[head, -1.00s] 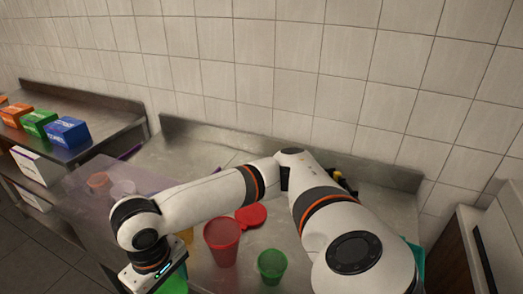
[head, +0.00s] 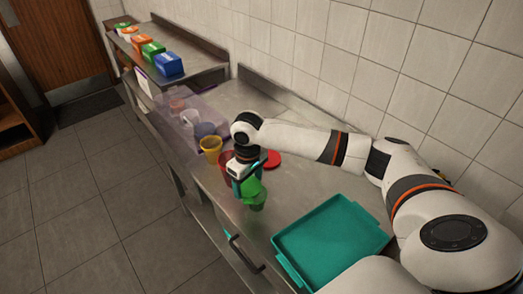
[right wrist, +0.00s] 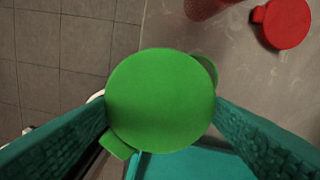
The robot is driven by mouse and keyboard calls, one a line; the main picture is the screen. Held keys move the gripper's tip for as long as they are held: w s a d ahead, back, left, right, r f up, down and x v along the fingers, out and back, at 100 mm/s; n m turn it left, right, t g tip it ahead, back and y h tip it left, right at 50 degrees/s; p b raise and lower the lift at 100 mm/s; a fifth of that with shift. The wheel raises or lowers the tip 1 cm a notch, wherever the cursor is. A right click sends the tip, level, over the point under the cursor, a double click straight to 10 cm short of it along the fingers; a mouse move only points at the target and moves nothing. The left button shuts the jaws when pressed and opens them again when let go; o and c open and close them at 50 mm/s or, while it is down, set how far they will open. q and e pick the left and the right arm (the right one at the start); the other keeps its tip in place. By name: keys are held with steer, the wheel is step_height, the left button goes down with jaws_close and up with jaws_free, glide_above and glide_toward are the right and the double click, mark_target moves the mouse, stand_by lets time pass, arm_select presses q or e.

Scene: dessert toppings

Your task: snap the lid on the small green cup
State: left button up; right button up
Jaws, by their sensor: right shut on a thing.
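My right gripper (head: 247,180) is shut on the green lid (head: 252,190). It holds the lid over the small green cup (head: 257,204), which stands on the steel counter. In the right wrist view the round lid (right wrist: 160,100) lies between my teal fingers, its tab towards the lower left. A darker green edge, apparently the cup (right wrist: 209,69), shows past the lid's upper right. The lid hides most of the cup there, so I cannot tell whether the lid touches the rim. My left gripper is not in view.
A red cup (head: 225,167) stands close behind my gripper, with a yellow cup (head: 210,148) beyond it. A red lid (head: 272,158) lies flat on the counter. A teal tray (head: 335,238) sits to the right. A clear purple bin (head: 183,120) stands farther back.

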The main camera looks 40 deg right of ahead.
mark_target(257, 182)
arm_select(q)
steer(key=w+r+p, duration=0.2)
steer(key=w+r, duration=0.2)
arm_select(e)
steer(key=shift+n, duration=0.5)
steer(key=d+f+b, duration=0.1)
steer(key=b, duration=0.1)
steer(key=w+d+f+b, duration=0.1)
steer(key=f, duration=0.1)
steer(key=w+d+f+b, duration=0.1)
steer(key=d+b, duration=0.1)
steer(key=shift+d+f+b, duration=0.1)
steer(key=shift+f+b, duration=0.2)
steer(key=shift+b, duration=0.05)
steer(key=shift+f, duration=0.25)
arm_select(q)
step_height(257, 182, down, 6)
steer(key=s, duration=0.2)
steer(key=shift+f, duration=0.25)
arm_select(e)
steer(key=shift+f, duration=0.85)
arm_select(q)
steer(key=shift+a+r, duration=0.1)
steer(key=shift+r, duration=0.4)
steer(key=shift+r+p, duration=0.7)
steer(key=shift+p, duration=0.25)
arm_select(e)
steer(key=shift+f, duration=0.1)
